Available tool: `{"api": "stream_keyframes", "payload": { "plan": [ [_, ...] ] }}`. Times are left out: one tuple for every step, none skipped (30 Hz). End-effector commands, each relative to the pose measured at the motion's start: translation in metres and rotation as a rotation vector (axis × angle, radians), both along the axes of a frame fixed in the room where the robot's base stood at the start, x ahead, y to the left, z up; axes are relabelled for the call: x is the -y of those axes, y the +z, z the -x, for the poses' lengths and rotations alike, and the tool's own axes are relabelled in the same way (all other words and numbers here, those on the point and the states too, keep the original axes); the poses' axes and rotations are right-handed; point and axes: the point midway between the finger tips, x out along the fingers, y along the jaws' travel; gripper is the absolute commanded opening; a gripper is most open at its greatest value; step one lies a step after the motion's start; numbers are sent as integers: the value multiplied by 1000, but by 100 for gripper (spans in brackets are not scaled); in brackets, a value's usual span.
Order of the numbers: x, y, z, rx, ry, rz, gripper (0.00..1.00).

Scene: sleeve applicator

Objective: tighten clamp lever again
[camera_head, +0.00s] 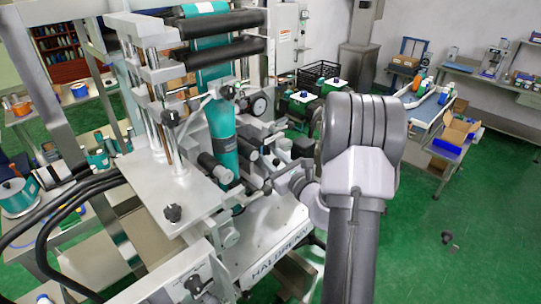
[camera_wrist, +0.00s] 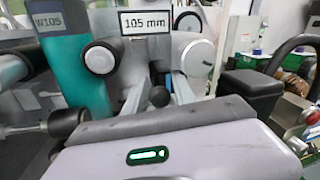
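The sleeve applicator (camera_head: 205,190) stands in the middle of the head view, with several black knobs and levers on it. My gripper (camera_head: 287,180) is low at its right side, partly hidden by my wrist. I cannot tell for sure whether this knob is the clamp lever's end.
A "105 mm" display (camera_wrist: 145,21) is above the knob, beside a black round roller end (camera_wrist: 100,57). A black block (camera_wrist: 250,92) is close on the right.

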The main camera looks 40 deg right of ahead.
Motion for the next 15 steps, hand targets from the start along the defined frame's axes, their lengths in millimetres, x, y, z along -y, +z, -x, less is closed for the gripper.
{"api": "stream_keyframes", "payload": {
  "plan": [
    [0,0,-2,0,0,0,32],
    [0,0,-3,0,1,-1,32],
    [0,0,-4,0,1,-1,32],
    [0,0,-4,-1,1,-1,32],
    [0,0,-4,-1,1,-1,32],
    [0,0,-4,-1,1,-1,32],
    [0,0,-4,-1,1,-1,32],
    [0,0,-4,-1,1,-1,32],
    [0,0,-4,-1,1,-1,32],
    [0,0,-4,-1,1,-1,28],
    [0,0,-4,-1,1,0,22],
    [0,0,-4,-1,1,0,14],
    [0,0,-4,-1,1,0,8],
    [0,0,-4,-1,1,0,2],
    [0,0,-4,-1,1,0,0]
  ]
}}
